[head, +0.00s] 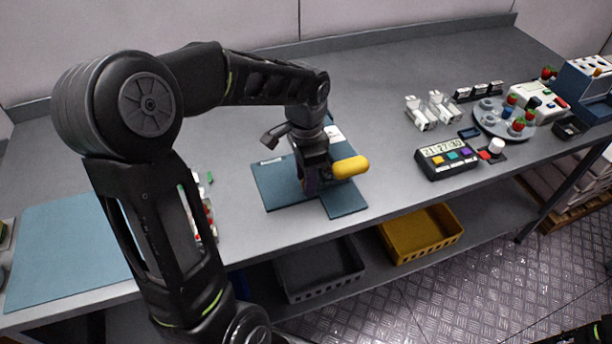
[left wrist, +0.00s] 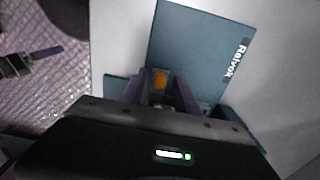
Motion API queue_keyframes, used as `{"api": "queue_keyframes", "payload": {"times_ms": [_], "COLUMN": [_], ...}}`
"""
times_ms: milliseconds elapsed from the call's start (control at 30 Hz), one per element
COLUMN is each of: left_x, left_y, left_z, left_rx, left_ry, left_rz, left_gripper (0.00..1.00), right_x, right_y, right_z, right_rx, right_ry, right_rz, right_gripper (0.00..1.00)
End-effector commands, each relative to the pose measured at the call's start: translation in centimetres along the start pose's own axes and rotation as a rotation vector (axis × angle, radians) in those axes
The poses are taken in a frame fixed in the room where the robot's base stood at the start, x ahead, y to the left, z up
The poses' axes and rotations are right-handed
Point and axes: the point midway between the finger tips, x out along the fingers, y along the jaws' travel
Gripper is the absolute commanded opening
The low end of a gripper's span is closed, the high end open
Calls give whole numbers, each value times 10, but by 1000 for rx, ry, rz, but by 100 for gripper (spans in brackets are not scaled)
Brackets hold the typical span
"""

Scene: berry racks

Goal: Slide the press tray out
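The press (head: 276,185) is a blue-teal unit with a flat base and a thick yellow handle (head: 350,167), standing near the front edge of the bench. A flat teal plate (head: 345,202), which looks like its tray, reaches to the front edge. My left gripper (head: 311,188) points down at the press, beside the yellow handle. In the left wrist view its two purple fingers (left wrist: 161,88) are apart, with a small orange thing (left wrist: 160,78) showing between them; contact is not clear. My right gripper (left wrist: 18,63) shows small and dark over the floor.
A timer box (head: 447,158) with coloured buttons, white clips (head: 420,113) and a round rack (head: 488,118) stand to the right. A yellow crate (head: 422,234) and a grey crate (head: 318,270) sit below the bench. A blue mat (head: 65,250) lies at left.

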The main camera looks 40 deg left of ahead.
Motion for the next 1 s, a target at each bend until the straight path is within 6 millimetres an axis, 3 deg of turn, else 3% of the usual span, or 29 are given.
{"api": "queue_keyframes", "payload": {"times_ms": [433, 1000], "left_x": [0, -1], "left_y": [0, 0], "left_z": [0, 0], "left_rx": [0, 0], "left_ry": [0, 0], "left_rz": [0, -1], "left_gripper": [0, 0], "right_x": [0, 0], "right_y": [0, 0], "right_z": [0, 0], "right_rx": [0, 0], "right_ry": [0, 0], "right_rz": [0, 0], "right_gripper": [100, 100]}}
